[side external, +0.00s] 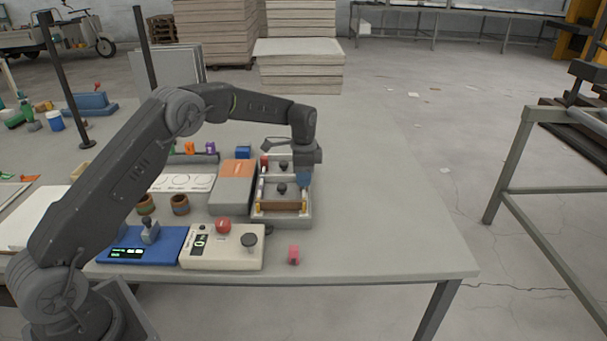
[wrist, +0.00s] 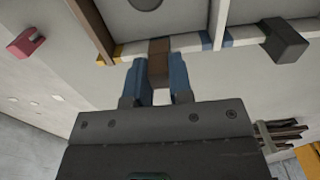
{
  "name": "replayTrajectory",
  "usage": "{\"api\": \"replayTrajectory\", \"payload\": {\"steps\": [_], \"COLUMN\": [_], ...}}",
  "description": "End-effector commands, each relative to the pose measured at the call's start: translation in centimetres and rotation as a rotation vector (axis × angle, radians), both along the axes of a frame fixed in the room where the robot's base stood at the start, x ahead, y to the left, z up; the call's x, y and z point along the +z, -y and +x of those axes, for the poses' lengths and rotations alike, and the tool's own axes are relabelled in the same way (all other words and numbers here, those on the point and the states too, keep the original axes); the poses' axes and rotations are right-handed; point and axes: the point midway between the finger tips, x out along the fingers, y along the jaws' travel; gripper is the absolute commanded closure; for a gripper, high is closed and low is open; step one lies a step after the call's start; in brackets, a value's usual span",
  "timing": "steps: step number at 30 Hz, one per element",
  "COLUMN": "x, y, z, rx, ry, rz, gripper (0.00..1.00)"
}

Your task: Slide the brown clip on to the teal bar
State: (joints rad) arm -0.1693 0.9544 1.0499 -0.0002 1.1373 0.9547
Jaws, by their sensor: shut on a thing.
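My gripper (wrist: 160,80) is shut on the brown clip (wrist: 159,62), which sits between its two blue fingers in the wrist view. The clip's far end meets or overlaps a side rail (wrist: 188,42) with white, yellow and blue sections; I cannot tell whether it is around the rail or only against it. In the side view my gripper (side external: 303,180) points down at the right edge of the grey tray-like fixture (side external: 285,221), and its fingers hide the clip. I cannot pick out a clearly teal bar in either view.
The fixture has a brown crosspiece (side external: 283,206) at its front. A pink clip (side external: 293,254) lies on the table in front. A beige control box (side external: 222,246) with a red button and a blue box (side external: 140,244) stand to the left. The table right of the fixture is clear.

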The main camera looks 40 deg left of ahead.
Motion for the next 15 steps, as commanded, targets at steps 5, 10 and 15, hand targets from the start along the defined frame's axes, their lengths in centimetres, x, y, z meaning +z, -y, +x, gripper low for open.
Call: {"api": "replayTrajectory", "payload": {"steps": [5,10,15], "x": [-0.5,-0.9,-1.3], "y": [0.0,0.0,0.0], "z": [0.0,0.0,0.0], "rx": [0.0,0.0,0.0], "ry": [0.0,-0.001,-0.001], "rz": [0.0,-0.001,0.0], "gripper": [1.0,1.0,1.0]}}
